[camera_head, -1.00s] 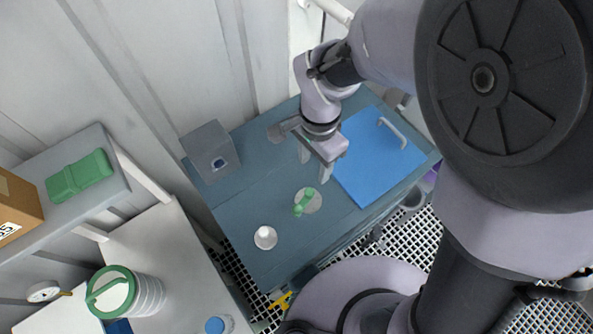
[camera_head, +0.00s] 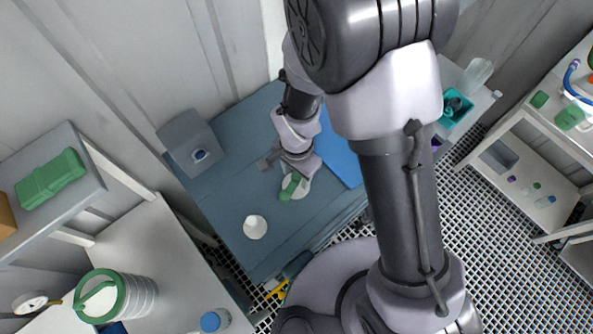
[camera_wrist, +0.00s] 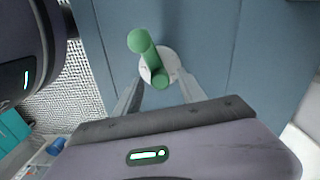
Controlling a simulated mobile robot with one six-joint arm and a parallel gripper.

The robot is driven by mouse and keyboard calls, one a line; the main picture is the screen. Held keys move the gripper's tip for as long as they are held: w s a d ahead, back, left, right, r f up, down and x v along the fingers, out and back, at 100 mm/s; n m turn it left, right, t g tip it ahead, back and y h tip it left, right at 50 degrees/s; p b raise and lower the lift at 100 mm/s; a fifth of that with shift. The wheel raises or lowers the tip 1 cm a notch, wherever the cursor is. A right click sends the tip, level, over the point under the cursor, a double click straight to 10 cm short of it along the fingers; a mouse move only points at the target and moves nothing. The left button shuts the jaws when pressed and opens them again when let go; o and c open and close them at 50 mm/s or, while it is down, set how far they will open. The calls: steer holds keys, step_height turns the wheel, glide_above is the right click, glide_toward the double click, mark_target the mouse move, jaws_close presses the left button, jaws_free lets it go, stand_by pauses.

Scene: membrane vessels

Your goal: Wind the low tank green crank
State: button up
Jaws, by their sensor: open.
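The green crank (camera_head: 290,186) stands on a pale round base on the blue-grey top of the low tank (camera_head: 225,200). In the wrist view the crank (camera_wrist: 150,58) shows as a short arm with a raised round knob at its upper left end. My gripper (camera_wrist: 160,85) is open, with its fingers pointing toward the crank and apart on either side of its lower end. I cannot tell how much height lies between the fingertips and the crank. In the head view my gripper (camera_head: 297,172) is right by the crank, its fingertips mostly hidden.
A white knob (camera_head: 255,227) and a grey box (camera_head: 190,143) are on the same top. A blue panel (camera_head: 338,150) lies behind my arm. A white bench with a green-rimmed vessel (camera_head: 118,296) is at lower left. A shelf unit (camera_head: 520,165) stands at right over grated floor.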

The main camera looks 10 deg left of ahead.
steer(key=shift+c, duration=0.5)
jaws_close()
stand_by(0.8)
